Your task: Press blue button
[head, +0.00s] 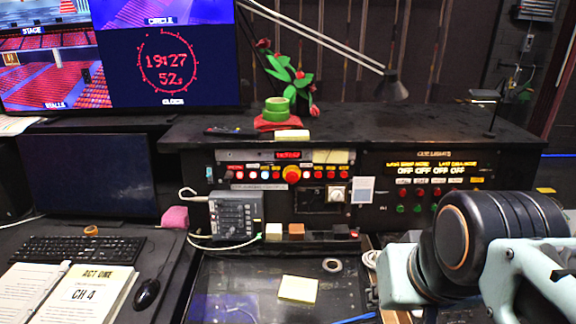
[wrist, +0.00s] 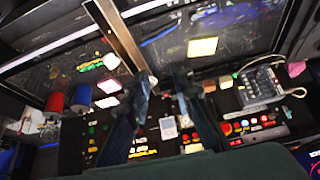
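A control panel (head: 350,205) stands at the back of the desk in the head view. It has a row of small lit buttons, several red and a few pale. The panel's red button row (wrist: 250,123) also shows at the lower right in the wrist view, tilted. My gripper (wrist: 165,77) is open and empty, its two dark fingers apart over the panel. The head view does not show its fingertips.
A grey mixer box (head: 235,216) with a cable sits before the panel. A yellow note (head: 298,288) lies on the desk. A desk lamp (head: 390,88) and a green tape roll (head: 277,105) stand above. A keyboard (head: 75,249) is at left.

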